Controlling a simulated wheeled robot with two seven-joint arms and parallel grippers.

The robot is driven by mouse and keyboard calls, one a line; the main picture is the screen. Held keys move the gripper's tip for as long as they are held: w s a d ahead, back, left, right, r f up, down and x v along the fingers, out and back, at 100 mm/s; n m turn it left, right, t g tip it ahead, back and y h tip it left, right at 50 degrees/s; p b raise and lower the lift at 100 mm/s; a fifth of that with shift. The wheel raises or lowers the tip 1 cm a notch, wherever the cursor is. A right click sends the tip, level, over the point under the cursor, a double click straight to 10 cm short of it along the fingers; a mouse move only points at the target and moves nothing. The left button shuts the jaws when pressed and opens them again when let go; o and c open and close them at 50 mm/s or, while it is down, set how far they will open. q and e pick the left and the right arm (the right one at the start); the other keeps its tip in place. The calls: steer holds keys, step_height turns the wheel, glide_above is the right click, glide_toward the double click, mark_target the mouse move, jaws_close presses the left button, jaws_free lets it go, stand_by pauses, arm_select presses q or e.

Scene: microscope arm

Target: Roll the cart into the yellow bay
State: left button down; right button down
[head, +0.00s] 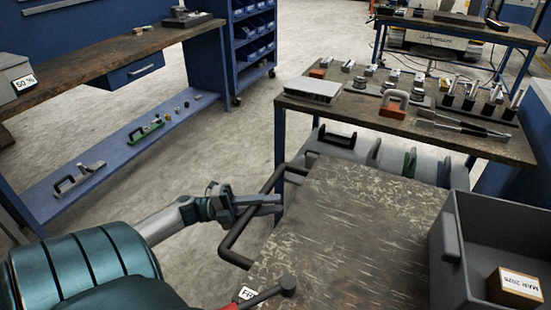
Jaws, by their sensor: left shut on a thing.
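The cart (345,225) has a worn, scratched brown top and fills the lower right of the head view. Its dark bar handle (240,232) runs along its left side. My left gripper (272,203) reaches in from the left and is shut on this handle. A dark rod with a round knob (287,286) shows at the bottom, above a red part. A grey bin (455,250) sits on the right of the cart top with a small brown box (516,288) inside. The yellow bay cannot be made out. My right gripper is out of view.
A workbench (430,139) with tools and metal parts stands just beyond the cart. A long bench (110,58) with a blue lower shelf (110,160) runs along the left. A blue bin rack (250,40) stands behind. Grey floor (240,130) is open between them.

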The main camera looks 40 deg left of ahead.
arm_select(q)
steer(key=c, duration=1.6)
jaws_free()
steer(key=shift+o, duration=0.2)
